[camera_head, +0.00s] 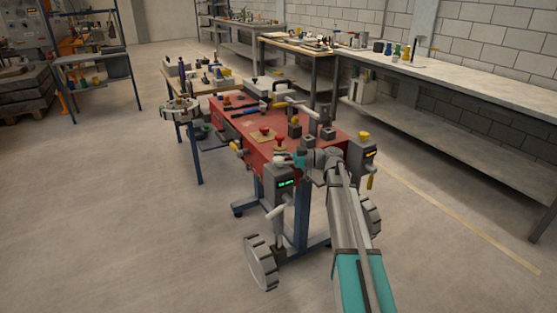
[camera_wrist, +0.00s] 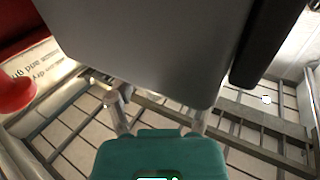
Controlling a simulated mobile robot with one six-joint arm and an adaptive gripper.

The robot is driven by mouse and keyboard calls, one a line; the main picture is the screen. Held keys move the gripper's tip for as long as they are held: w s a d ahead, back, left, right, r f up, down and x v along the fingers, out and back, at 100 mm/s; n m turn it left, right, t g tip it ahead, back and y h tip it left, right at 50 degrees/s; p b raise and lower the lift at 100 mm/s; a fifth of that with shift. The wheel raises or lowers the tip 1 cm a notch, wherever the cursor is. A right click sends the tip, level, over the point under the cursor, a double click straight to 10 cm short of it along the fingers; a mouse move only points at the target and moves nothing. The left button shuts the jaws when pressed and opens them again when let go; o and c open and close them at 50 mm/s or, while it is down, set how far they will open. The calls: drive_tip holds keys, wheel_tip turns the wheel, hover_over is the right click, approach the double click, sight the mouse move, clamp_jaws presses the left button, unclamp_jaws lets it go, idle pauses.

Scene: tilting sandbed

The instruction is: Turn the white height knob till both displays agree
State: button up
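The red sandbed table (camera_head: 232,130) stands in the middle of the head view. A dark box with a green-lit display (camera_head: 286,183) is at its near corner. A second box with an orange-lit display (camera_head: 369,153) is at its right corner. The digits are too small to read. A pale toothed wheel (camera_head: 260,263) is low at the near side, and a similar wheel (camera_head: 371,216) is at the right; I cannot tell which is the white height knob. My gripper (camera_head: 303,160) is by the near corner, above the green-lit display. Its fingers cannot be made out clearly.
A red knob (camera_head: 280,143) stands on the sandbed near my gripper; a red knob also shows at the wrist view's left edge (camera_wrist: 14,93). A large grey block (camera_wrist: 150,45) fills the wrist view's top. A long workbench (camera_head: 450,86) runs along the right wall. The left floor is clear.

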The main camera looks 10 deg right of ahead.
drive_tip(key=c, duration=0.6)
drive_tip(key=shift+o, duration=0.2)
drive_tip(key=shift+s+m+t, duration=0.1)
drive_tip(key=shift+m+t, duration=0.3)
drive_tip(key=shift+t, duration=0.2)
drive_tip(key=m+t+h, duration=0.2)
drive_tip(key=m+t, duration=0.1)
drive_tip(key=t, duration=0.1)
drive_tip(key=shift+s+a, duration=0.1)
drive_tip(key=shift+w+m+t+h, duration=0.2)
drive_tip(key=shift+m+t+h, duration=1.65)
drive_tip(key=shift+t, duration=0.45)
drive_tip(key=o, duration=1.2)
drive_tip(key=shift+c, duration=0.2)
